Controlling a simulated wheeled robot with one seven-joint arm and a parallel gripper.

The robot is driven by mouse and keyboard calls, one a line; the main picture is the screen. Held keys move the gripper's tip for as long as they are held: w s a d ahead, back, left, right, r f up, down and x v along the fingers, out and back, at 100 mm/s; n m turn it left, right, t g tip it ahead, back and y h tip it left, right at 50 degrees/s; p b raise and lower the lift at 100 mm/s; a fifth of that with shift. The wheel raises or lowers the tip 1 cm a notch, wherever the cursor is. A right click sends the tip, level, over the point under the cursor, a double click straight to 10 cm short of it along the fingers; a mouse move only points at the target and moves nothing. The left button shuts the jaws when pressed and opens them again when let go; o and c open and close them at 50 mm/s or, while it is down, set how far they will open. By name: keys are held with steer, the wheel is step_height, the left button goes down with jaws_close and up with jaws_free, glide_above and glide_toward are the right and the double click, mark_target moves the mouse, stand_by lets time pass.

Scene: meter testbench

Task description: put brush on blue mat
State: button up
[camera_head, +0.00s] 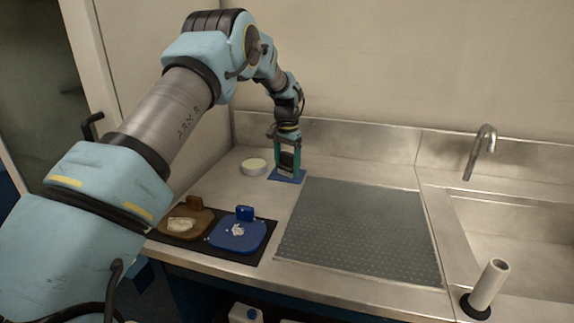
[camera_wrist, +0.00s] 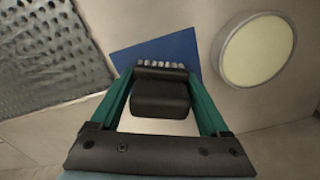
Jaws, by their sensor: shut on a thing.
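My gripper (camera_head: 288,168) points down at the back of the counter and is shut on a dark brush (camera_wrist: 160,97). In the wrist view the green fingers of my gripper (camera_wrist: 160,78) hold the brush at both sides. Its pale bristles (camera_wrist: 160,65) show at its far edge, over the blue mat (camera_wrist: 150,52). The blue mat (camera_head: 287,177) is a small flat square directly under my gripper in the head view. I cannot tell whether the brush touches the mat. My fingers and the brush hide part of the mat.
A round white dish (camera_head: 253,167) stands just left of the blue mat, and also shows in the wrist view (camera_wrist: 258,48). A large grey textured mat (camera_head: 360,230) lies right. A sink with tap (camera_head: 485,145) is far right.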

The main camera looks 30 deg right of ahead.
mark_target(287, 153)
steer(key=shift+f, duration=0.1)
steer(key=o, duration=1.2)
steer(key=shift+c, duration=0.2)
step_height(287, 153, up, 12)
steer(key=shift+r+b, duration=0.15)
steer(key=shift+b, duration=1.1)
steer(key=a+n, duration=0.5)
steer(key=a, duration=1.8)
steer(key=s+a+f+n, duration=0.3)
steer(key=s+a, duration=0.6)
steer(key=a, duration=0.1)
steer(key=s+a+f+n+t, duration=0.1)
steer(key=s+a+f+n, duration=0.2)
steer(key=s+a, duration=0.7)
steer(key=shift+s+a+n+t, duration=0.3)
steer(key=shift+a+n, duration=0.1)
steer(key=shift+a, duration=0.4)
